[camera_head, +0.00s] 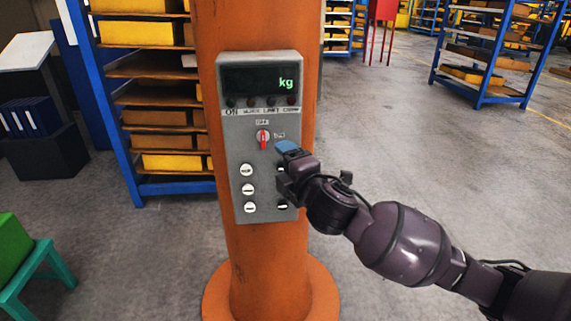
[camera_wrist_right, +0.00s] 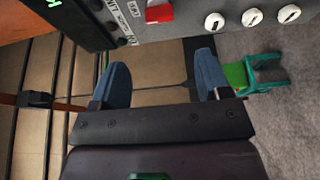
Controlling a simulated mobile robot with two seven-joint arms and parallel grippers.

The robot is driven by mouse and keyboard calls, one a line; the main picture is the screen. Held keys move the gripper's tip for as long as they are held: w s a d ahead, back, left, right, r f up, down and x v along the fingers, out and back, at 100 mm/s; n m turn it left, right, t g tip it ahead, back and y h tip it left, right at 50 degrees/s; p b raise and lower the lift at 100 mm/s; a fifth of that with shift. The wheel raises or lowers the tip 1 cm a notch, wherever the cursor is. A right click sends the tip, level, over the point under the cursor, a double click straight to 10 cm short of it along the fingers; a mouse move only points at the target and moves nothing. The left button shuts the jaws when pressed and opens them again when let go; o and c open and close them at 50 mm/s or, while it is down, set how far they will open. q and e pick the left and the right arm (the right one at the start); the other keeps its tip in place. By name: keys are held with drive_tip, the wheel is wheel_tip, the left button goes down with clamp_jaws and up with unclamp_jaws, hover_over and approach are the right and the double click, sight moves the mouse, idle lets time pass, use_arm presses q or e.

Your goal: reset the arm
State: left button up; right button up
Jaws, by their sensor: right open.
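My right gripper (camera_head: 284,162) comes in from the right in the head view, in front of the right side of a grey control box. In the right wrist view its two blue fingertips (camera_wrist_right: 160,78) stand wide apart with nothing between them. The control box (camera_head: 237,165) is fixed to an orange column, with a dark display reading "kg", a red rotary switch (camera_head: 263,138) and several white buttons. The red switch also shows in the right wrist view (camera_wrist_right: 159,12), beyond the fingertips. The gripper hides part of the box's right button column. My left gripper is not in view.
The orange column (camera_head: 262,258) stands on a round base. A blue shelf rack (camera_head: 116,128) with yellow and brown bins stands behind it to the left. A green block (camera_head: 10,245) rests on a teal stool (camera_head: 30,272) at lower left. Open grey floor lies to the right.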

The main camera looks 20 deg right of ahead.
idle(0.4)
drive_tip(key=s+d+f+m+g+y, duration=0.1)
drive_tip(key=s+f+m, duration=0.4)
drive_tip(key=f, duration=0.5)
drive_tip(key=s+d+f+m+g, duration=0.1)
drive_tip(key=s+f+m, duration=0.2)
drive_tip(key=f+m, duration=0.6)
drive_tip(key=s+d+f+m+g+h+b, duration=0.1)
drive_tip(key=s+d+f+m+g+h, duration=0.2)
drive_tip(key=s+f, duration=1.4)
drive_tip(key=shift+s+d+m+g, duration=0.6)
drive_tip(key=shift+s+m+g, duration=0.05)
drive_tip(key=shift+m+g, duration=0.05)
